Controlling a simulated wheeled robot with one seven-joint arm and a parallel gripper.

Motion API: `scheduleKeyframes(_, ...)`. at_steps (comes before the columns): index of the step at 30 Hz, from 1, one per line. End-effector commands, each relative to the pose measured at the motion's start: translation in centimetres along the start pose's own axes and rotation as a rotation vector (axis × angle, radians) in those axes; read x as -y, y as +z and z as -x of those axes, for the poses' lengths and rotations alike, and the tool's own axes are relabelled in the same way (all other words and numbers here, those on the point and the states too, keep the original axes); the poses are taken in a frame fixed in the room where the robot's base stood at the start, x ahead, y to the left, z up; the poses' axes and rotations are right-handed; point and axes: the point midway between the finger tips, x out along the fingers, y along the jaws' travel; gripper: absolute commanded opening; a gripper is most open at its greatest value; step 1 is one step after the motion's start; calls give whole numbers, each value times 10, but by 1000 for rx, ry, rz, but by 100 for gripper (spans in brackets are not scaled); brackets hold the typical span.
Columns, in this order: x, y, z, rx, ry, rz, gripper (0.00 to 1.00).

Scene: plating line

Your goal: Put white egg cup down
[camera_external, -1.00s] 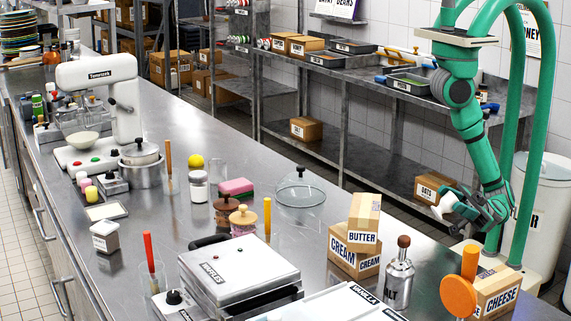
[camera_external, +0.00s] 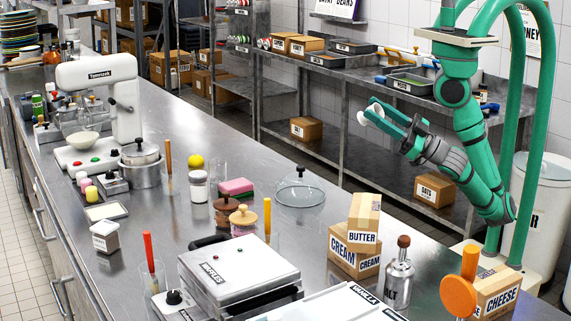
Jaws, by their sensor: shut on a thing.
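My gripper (camera_external: 384,116) is raised above and behind the steel counter, in front of the wall shelving, with its fingers pointing left. It is shut on the white egg cup (camera_external: 374,113), a small white shape at the fingertips. Part of the cup is hidden by the green fingers, and I cannot tell exactly how it is tilted. Nothing touches the cup from below. The steel counter (camera_external: 240,170) lies below and to the left of the gripper.
A glass dome (camera_external: 300,190), a pink sponge (camera_external: 236,186), a waffle maker (camera_external: 240,270), boxes marked BUTTER (camera_external: 363,212) and CREAM (camera_external: 352,255), and a metal bottle (camera_external: 398,278) stand on the counter. The counter's back strip left of the dome is clear. A steel rack (camera_external: 345,75) stands behind.

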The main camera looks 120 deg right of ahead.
Motion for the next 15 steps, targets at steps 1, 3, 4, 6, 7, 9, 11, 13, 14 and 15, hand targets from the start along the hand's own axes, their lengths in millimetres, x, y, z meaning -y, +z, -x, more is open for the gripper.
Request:
scheduleKeyframes(1,-6,-1,-4,3,28,12,6)
scheduleKeyframes(3,-13,0,-8,15,59,30,6)
scheduleKeyframes(4,-16,1,-10,21,72,37,6)
scheduleKeyframes(6,-21,5,-17,31,96,52,6)
scheduleKeyframes(7,-23,8,-20,35,105,59,6)
scheduleKeyframes(9,-27,16,-29,43,122,72,6)
scheduleKeyframes(11,-29,25,-38,50,134,82,6)
scheduleKeyframes(13,-32,36,-50,56,143,93,6)
scheduleKeyframes(14,-33,40,-54,58,145,96,6)
scheduleKeyframes(15,-35,45,-58,61,148,99,6)
